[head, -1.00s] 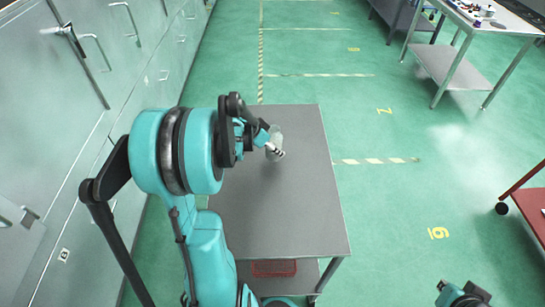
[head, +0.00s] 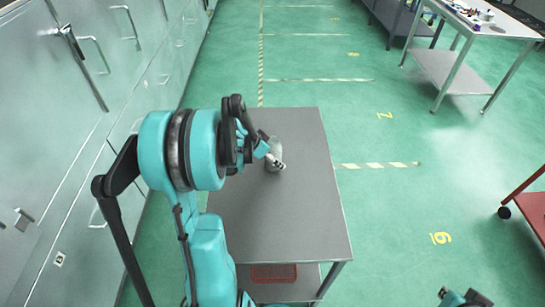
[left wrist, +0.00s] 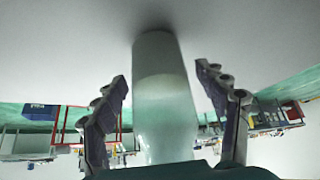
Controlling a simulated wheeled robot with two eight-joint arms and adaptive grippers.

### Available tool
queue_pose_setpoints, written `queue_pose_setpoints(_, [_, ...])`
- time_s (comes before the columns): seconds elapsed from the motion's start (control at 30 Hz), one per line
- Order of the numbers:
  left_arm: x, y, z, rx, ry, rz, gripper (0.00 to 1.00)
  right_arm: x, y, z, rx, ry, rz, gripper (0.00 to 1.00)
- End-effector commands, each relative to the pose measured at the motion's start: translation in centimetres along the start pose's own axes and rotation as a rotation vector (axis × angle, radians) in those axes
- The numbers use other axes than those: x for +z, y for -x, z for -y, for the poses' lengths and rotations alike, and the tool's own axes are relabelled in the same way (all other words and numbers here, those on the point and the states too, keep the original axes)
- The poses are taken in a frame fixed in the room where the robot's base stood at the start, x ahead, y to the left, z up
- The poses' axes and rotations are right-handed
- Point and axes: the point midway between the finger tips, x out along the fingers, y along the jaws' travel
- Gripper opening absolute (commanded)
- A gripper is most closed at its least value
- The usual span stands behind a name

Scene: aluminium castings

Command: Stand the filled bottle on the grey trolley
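The bottle (head: 274,147), pale and translucent, is at the grey trolley's top (head: 290,210), near its far end. In the left wrist view the bottle (left wrist: 163,95) is between the two fingers of my left gripper (left wrist: 170,85), its base against the grey surface. Gaps show on both sides, so the fingers are open around it and apart from it. In the head view my left gripper (head: 275,161) is small and partly hidden by my arm. Only part of my right gripper (head: 465,298) shows at the bottom edge; its fingers cannot be made out.
The rest of the trolley top is bare. A red basket (head: 274,273) is on its lower shelf. Grey cabinets (head: 70,130) line the left. A table with small items (head: 490,22) stands at the far right, a red cart (head: 533,205) at the right edge. Green floor lies between.

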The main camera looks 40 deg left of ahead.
Motion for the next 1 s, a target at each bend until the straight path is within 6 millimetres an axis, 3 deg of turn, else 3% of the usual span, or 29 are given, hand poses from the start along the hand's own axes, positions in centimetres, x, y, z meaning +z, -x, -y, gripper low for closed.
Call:
queue_pose_setpoints(0.27, [-0.2,1.0,0.0,-0.001,0.001,0.0,0.72,-0.3,0.5,0.0,0.0,0.0,0.0,0.0])
queue_pose_setpoints(0.7, [-0.2,10.0,0.0,-0.001,0.002,0.0,0.72,-2.2,3.1,0.0,0.0,0.0,0.0,0.0])
queue_pose_setpoints(0.9, [-0.3,12.0,-0.2,0.0,0.002,0.001,0.72,-2.5,3.5,0.0,0.0,0.0,0.0,0.0])
queue_pose_setpoints(1.0, [-1.0,12.4,-1.8,-0.002,0.01,0.013,0.72,-2.5,3.5,0.0,0.0,0.0,0.0,0.0])
